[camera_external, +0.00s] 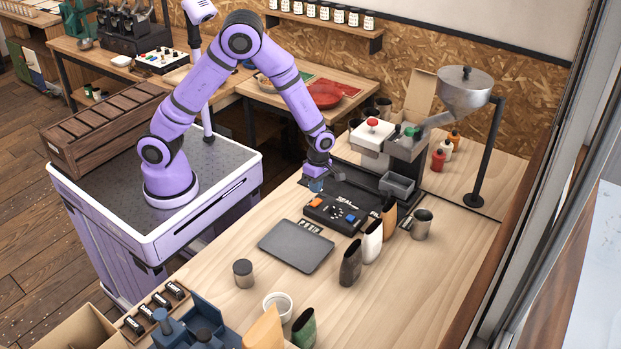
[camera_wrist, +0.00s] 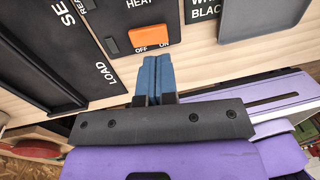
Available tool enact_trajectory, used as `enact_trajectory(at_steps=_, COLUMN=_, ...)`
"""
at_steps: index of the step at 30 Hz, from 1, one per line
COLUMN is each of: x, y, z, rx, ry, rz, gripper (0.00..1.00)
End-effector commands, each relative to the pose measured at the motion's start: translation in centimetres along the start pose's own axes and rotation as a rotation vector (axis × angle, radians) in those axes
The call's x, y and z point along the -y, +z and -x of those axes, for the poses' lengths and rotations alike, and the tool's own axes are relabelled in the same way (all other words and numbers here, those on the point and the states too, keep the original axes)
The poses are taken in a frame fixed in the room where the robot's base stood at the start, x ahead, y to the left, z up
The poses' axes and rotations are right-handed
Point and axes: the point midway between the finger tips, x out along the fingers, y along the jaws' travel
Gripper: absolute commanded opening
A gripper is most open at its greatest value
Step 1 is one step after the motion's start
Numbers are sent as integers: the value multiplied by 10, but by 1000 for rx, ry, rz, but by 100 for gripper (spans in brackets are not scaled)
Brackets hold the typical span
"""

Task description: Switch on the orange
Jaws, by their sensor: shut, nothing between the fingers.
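The orange switch (camera_wrist: 152,37) is a rocker on a black control box under the word HEAT, with OFF at its left and ON at its right in the wrist view. I cannot tell which side is pressed. In the external view the orange switch (camera_external: 316,202) sits at the near-robot end of the black box (camera_external: 333,214). My gripper (camera_wrist: 157,60) is shut and empty, its blue fingertips just below the OFF and ON labels. My gripper (camera_external: 316,186) also shows in the external view beside that end of the box. Contact cannot be told.
A blue switch (camera_external: 350,219) is at the box's other end. A grey flat plate (camera_external: 296,246) lies in front of it. A machine with a red knob (camera_external: 372,122) and metal hopper (camera_external: 466,88) stands behind. Bags and a metal cup (camera_external: 421,226) stand to the right.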

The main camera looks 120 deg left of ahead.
Motion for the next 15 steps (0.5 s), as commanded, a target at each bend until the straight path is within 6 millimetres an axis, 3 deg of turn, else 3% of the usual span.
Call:
enact_trajectory(at_steps=6, x=0, y=-1, z=-33, rx=-2, ry=-2, rz=1, gripper=0)
enact_trajectory(at_steps=15, x=0, y=0, z=-47, rx=0, ry=-1, rz=-1, gripper=0)
